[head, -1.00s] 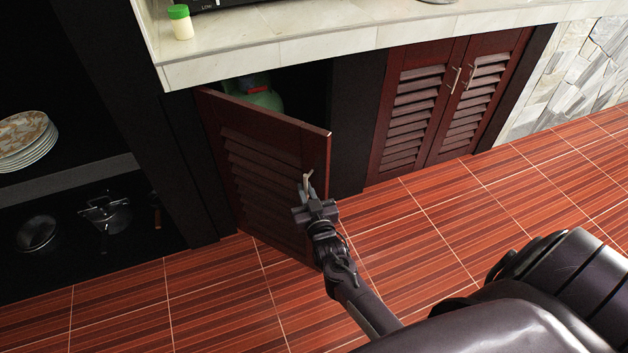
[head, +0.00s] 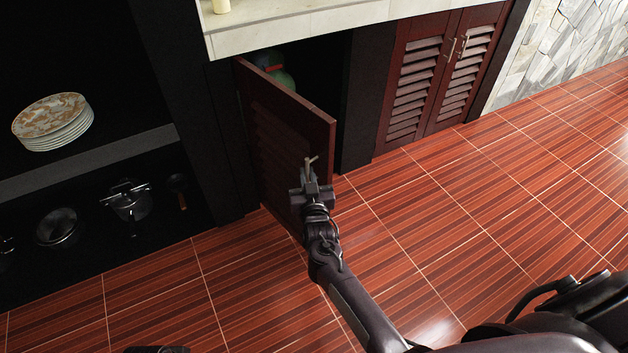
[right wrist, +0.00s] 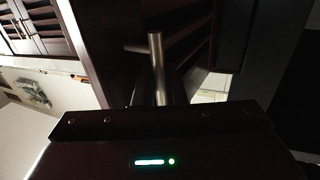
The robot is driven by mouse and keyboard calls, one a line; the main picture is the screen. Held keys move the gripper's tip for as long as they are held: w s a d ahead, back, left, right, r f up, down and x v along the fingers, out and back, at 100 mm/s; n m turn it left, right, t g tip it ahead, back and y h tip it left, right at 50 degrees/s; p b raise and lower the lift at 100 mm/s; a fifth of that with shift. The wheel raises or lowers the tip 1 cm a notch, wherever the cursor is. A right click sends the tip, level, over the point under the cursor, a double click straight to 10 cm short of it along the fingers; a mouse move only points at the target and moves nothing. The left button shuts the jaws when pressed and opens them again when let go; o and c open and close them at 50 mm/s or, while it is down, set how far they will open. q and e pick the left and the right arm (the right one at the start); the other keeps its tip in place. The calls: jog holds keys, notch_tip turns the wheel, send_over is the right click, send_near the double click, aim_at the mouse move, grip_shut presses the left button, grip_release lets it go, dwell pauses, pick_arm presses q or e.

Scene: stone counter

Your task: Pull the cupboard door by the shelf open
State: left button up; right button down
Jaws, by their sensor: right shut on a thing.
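The dark red louvered cupboard door (head: 285,130) beside the shelf stands partly open, swung out from the cupboard. Its metal handle (head: 310,163) is near the free edge. My right gripper (head: 309,178) is shut on that handle. In the right wrist view the handle (right wrist: 157,68) rises from behind the gripper body (right wrist: 160,140), whose fingertips are hidden. A green round object (head: 281,78) shows inside the cupboard behind the door. A dark part of mine (head: 157,349) shows at the bottom edge, but my left gripper cannot be made out.
The dark shelf (head: 95,160) at the left holds stacked plates (head: 52,122) and pots (head: 130,200). A closed double door (head: 440,75) stands to the right under the stone counter (head: 300,22). The tiled floor (head: 470,220) in front is clear.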

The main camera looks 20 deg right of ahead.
pick_arm(q)
jog(key=shift+r, duration=0.1)
pick_arm(e)
jog(key=shift+w+a+r, duration=0.15)
jog(key=shift+a+r, duration=0.05)
jog(key=c, duration=1.9)
grip_release()
jog(key=shift+c, duration=0.2)
jog(key=o, duration=0.3)
jog(key=shift+w+f, duration=0.1)
jog(key=shift+s, duration=0.2)
